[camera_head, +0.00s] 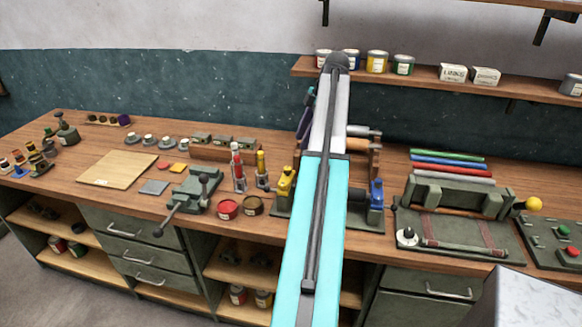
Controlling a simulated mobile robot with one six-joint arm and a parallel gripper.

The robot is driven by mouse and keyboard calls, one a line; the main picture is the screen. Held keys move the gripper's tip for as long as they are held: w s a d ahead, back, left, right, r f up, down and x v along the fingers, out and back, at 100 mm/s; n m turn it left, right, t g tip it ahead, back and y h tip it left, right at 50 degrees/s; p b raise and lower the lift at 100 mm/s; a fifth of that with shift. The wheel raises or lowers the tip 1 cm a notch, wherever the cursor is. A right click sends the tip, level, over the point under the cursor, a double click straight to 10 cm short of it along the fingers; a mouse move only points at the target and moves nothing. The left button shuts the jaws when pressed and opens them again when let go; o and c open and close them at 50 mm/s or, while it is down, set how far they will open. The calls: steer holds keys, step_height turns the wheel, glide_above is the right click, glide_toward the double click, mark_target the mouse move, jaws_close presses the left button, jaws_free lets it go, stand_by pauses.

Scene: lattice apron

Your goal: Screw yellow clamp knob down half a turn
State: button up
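A yellow clamp-like piece (285,184) stands on a dark base on the bench, just left of my arm. A similar blue piece (376,193) stands just right of my arm. A yellow ball knob (534,204) sits on the right side of a green press-like device (458,200) further right. I cannot tell for sure which yellow part is the clamp knob. My cyan and white arm rises through the middle of the view and hides part of the bench between the yellow and blue pieces. My gripper does not show.
A green vise (194,190), red and brown open tins (228,209) and upright tools (238,166) stand left of the yellow piece. A wooden board (118,169) lies further left. A wall shelf (440,80) holds cans. A control box (562,240) is at far right.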

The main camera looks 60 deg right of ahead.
mark_target(289, 168)
steer(key=shift+p+x, duration=2.15)
steer(key=shift+x, duration=3.4)
jaws_close()
